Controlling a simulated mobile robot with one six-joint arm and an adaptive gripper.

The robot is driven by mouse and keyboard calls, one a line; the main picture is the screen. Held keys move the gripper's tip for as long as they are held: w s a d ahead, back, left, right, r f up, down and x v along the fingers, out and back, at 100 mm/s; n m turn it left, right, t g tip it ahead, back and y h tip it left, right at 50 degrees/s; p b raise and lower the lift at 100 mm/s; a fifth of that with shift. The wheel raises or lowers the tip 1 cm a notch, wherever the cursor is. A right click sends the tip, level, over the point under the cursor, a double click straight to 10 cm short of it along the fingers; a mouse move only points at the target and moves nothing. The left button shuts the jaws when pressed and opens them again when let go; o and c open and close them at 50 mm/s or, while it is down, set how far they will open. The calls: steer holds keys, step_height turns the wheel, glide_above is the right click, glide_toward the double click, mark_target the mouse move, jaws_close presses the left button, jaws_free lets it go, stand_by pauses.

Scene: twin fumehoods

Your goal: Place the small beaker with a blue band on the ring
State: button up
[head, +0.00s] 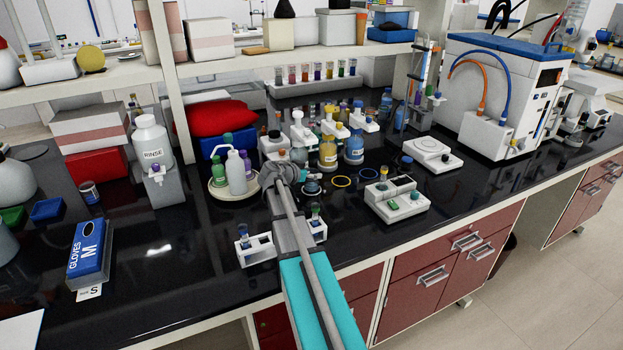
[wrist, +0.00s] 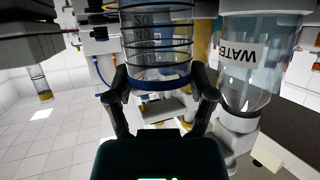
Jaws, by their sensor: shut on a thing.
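The small clear beaker with a blue band (wrist: 156,45) is in the wrist view, upside down in the picture, with the band near its rim at my fingertips. My gripper (wrist: 163,88) is shut on it, one dark finger on each side. In the head view my wrist (head: 282,176) is over the bench and hides most of the gripper; I cannot clearly make out the beaker there. A yellow ring (head: 341,182) lies flat on the black bench right of my wrist. A blue ring (head: 368,174) lies just beyond it. Both look empty.
A bottle labelled WATER (wrist: 246,60) is close beside the beaker in the wrist view. In the head view, a round tray (head: 218,192) with wash bottles stands left of my wrist. A small white rack (head: 255,250) is nearer the front edge. A white device (head: 395,200) stands right of the rings.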

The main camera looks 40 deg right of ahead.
steer(key=shift+f, duration=0.15)
steer(key=shift+f, duration=0.1)
steer(key=o, duration=1.2)
steer(key=shift+a+r, duration=0.15)
steer(key=shift+r, duration=0.1)
steer(key=p+v, duration=0.4)
steer(key=v, duration=0.7)
steer(key=shift+a+p, duration=0.3)
steer(key=shift+a, duration=0.05)
steer(key=shift+s+r, duration=0.1)
